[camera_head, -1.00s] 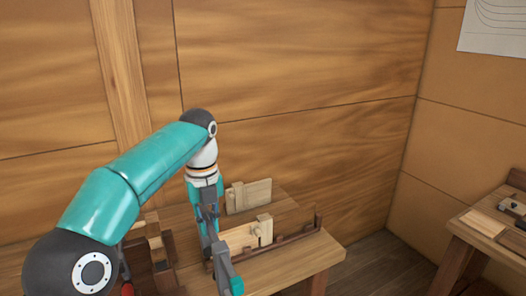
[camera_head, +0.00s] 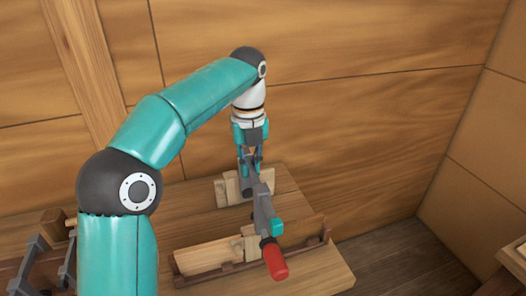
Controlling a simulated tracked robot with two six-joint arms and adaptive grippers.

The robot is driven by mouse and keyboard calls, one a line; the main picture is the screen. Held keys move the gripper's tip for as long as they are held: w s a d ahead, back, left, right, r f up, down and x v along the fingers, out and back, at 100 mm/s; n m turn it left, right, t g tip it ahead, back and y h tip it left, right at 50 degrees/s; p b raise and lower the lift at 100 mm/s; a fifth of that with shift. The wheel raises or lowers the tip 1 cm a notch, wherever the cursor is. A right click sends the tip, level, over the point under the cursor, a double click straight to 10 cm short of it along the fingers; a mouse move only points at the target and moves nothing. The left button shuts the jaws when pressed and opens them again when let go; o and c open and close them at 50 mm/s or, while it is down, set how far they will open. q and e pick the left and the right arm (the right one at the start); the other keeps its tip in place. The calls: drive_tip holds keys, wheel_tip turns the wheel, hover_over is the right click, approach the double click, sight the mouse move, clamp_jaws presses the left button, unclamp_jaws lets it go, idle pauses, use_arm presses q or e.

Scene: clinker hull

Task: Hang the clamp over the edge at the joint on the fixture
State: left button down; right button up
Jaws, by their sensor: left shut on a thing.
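My left gripper (camera_head: 251,162) points down above the bench and is shut on a clamp. The clamp has a grey bar (camera_head: 262,205), a teal part (camera_head: 277,227) and a red handle (camera_head: 274,261) that hangs toward the front. Under and behind it is the fixture: pale planks (camera_head: 205,256) held along a dark wooden rail (camera_head: 190,279), with a small block near the planks' right end. The clamp overlaps this block in the picture, and I cannot tell whether they touch. My right gripper is out of view.
A pale board with a block (camera_head: 228,191) stands farther back on the bench (camera_head: 185,205). Grey clamps (camera_head: 35,262) hang on a wooden rack at the left. A wooden wall closes off the back. Bare bench top lies between the fixture and the back board.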

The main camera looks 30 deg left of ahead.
use_arm(q)
drive_tip(key=shift+w+a+f, duration=0.1)
drive_tip(key=shift+a, duration=0.1)
drive_tip(key=shift+f, duration=1.2)
wheel_tip(320, 180, down, 2)
drive_tip(key=b, duration=0.9)
hover_over(252, 226)
wheel_tip(252, 226, down, 10)
drive_tip(key=shift+f, duration=0.2)
drive_tip(key=shift+f+b, duration=0.85)
drive_tip(key=shift+f, duration=1.1)
drive_tip(key=shift+f, duration=0.1)
drive_tip(key=shift+s+d, duration=0.25)
drive_tip(key=shift+d, duration=0.1)
